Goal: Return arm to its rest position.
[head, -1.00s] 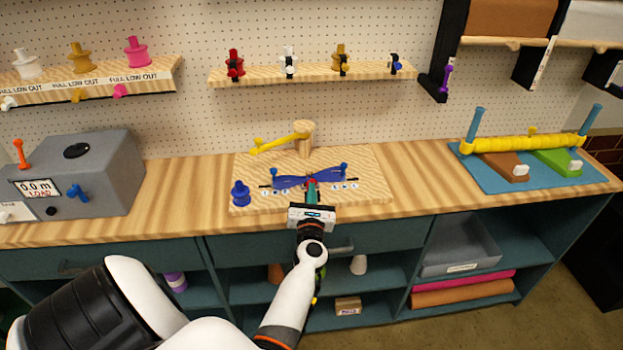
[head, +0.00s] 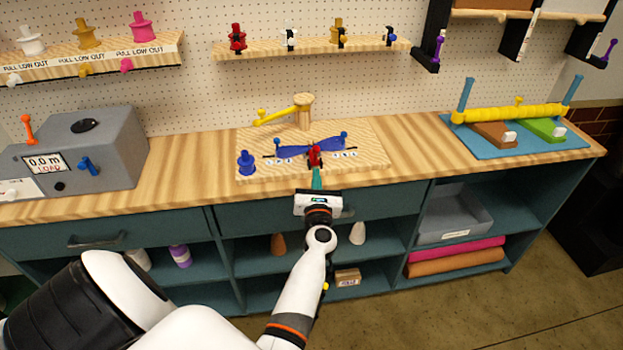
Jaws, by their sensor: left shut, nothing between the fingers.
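My left gripper (head: 317,178) is at the front edge of the wooden bench, its fingers pointing at the blue bow-shaped piece. It is shut and empty. My left arm (head: 300,285) reaches up from the bottom of the head view. The blue bow-shaped piece (head: 290,152) lies on the wooden board (head: 370,165), with a red part (head: 314,157) at its middle just beyond the fingertips. Whether the fingertips touch the red part cannot be told. My right gripper does not show.
A wooden post with a yellow arm (head: 303,112) stands behind the bow piece, and a blue spool (head: 245,163) at its left. A grey box (head: 105,145) stands at the left, a blue mat (head: 470,140) with a yellow roller at the right. Open shelves lie below.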

